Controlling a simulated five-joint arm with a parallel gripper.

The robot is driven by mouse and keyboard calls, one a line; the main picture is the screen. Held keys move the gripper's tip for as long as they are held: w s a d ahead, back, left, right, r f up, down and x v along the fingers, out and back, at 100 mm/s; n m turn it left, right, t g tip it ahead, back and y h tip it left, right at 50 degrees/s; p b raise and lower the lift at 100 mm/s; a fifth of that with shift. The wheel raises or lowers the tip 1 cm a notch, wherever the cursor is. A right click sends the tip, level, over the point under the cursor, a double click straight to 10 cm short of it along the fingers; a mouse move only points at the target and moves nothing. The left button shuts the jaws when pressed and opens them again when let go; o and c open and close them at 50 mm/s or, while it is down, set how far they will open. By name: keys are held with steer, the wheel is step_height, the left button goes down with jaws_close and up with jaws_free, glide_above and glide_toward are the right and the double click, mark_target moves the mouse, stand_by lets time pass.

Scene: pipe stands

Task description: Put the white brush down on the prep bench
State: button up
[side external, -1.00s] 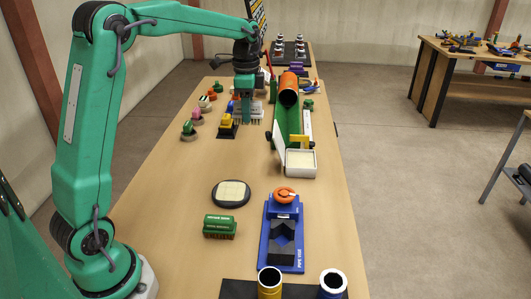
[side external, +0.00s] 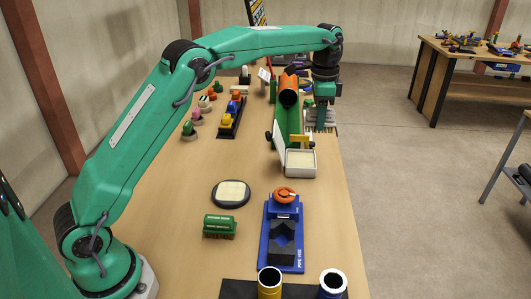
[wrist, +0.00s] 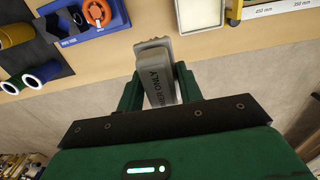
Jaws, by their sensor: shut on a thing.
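My gripper (side external: 322,98) is shut on the white brush (side external: 320,128), seen at the right edge of the long wooden bench (side external: 175,215) in the side view. The brush's bristles point down. In the wrist view the brush (wrist: 156,72) looks grey-white, has lettering ending in "ONLY", and sits between both green fingers. There the bench's edge runs behind the brush, with grey floor showing below. A second wooden bench (side external: 475,56) stands at the back right. The frames do not show which bench is the prep bench.
The green trough with an orange pipe (side external: 288,97) stands just left of my gripper, with a white tray (side external: 300,162) at its near end. Floor is open right of the bench.

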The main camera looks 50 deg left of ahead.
steer(key=shift+w+d+f, duration=0.1)
steer(key=shift+w+d, duration=0.2)
steer(key=shift+d, duration=0.45)
step_height(320, 180, down, 13)
stand_by(0.3)
steer(key=shift+f, duration=3.65)
steer(key=shift+f, duration=0.2)
steer(key=o, duration=1.6)
steer(key=shift+r, duration=0.1)
